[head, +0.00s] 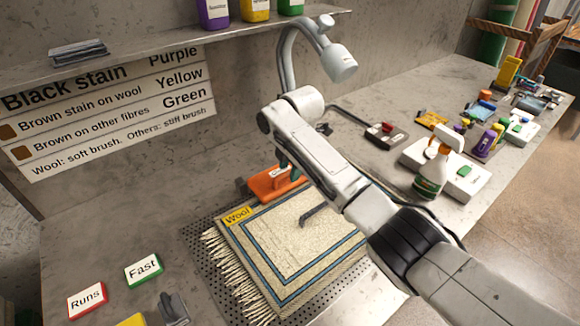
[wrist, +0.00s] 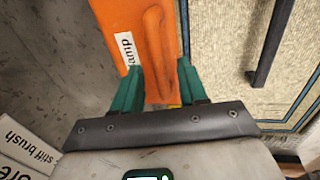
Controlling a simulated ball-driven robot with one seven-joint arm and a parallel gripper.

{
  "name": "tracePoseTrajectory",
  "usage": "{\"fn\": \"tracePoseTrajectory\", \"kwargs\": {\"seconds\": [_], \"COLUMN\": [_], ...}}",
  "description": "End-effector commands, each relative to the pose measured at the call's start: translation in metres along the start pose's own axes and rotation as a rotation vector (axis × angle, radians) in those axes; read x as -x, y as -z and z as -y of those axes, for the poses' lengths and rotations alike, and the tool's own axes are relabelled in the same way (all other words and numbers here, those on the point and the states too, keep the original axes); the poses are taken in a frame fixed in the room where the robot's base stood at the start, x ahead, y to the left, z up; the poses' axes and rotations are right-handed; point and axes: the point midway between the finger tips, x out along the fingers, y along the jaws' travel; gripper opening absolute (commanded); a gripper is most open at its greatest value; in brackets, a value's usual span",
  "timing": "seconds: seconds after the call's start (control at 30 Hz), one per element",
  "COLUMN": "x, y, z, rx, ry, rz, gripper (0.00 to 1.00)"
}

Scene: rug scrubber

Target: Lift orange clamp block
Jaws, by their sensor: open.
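The orange clamp block (head: 267,186) lies at the back edge of the rug in the head view. In the wrist view the block (wrist: 157,50) fills the top middle and carries a white label with the partly readable word "clamp". It has a raised ridge along it. My gripper (wrist: 158,82) has two green fingers, open, one on each side of the ridge. Whether they touch it cannot be told. In the head view my gripper (head: 287,168) is at the block's right part, partly hidden by my arm.
The cream rug (head: 262,243) with blue borders and a yellow "Wool" tag lies on a perforated plate. A dark bar (head: 320,211) lies over the rug. A spray bottle (head: 432,170) stands to the right. Runs (head: 87,299) and Fast (head: 143,269) cards lie front left. A shelf hangs above.

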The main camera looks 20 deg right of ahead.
Motion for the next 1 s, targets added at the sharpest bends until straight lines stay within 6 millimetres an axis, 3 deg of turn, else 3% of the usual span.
{"fn": "tracePoseTrajectory", "kwargs": {"seconds": [0.07,0.5,1.0], "x": [0.0001,0.0003,0.0006], "y": [0.0001,0.0001,0.0000], "z": [0.0000,0.0001,0.0000], "rx": [0.000,0.000,0.000], "ry": [0.000,0.001,0.001], "rz": [0.000,0.000,0.000], "gripper": [0.42,0.00,0.00]}}
